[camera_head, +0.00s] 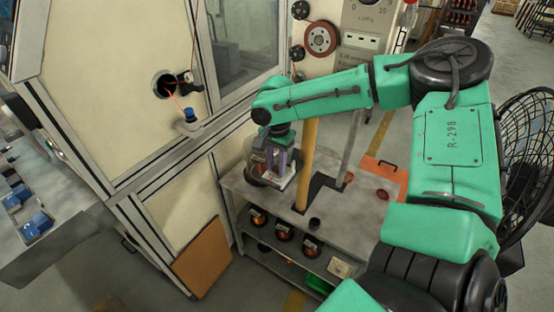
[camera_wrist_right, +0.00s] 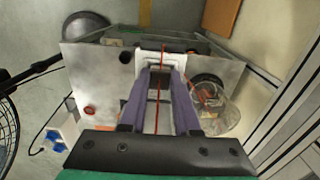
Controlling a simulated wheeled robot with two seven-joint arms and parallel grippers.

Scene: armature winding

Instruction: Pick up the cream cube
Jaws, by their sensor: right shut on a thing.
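My right gripper (camera_head: 272,163) reaches over the grey bench at its back left corner, pointing down. In the right wrist view its two purple fingers (camera_wrist_right: 160,85) are closed on a small pale block, the cream cube (camera_wrist_right: 160,68). The fingers hide most of the cube, and a white piece shows around the fingertips. A thin red-orange line crosses in front of the fingers. I cannot tell whether the cube touches the bench top. My left gripper is not in view.
The grey bench (camera_head: 345,222) has a tan post (camera_head: 306,155) right beside my gripper and an orange panel (camera_head: 388,178) at its right. Several dark round parts with copper stand on the shelf below. A cream machine cabinet (camera_head: 105,85) closes off the left.

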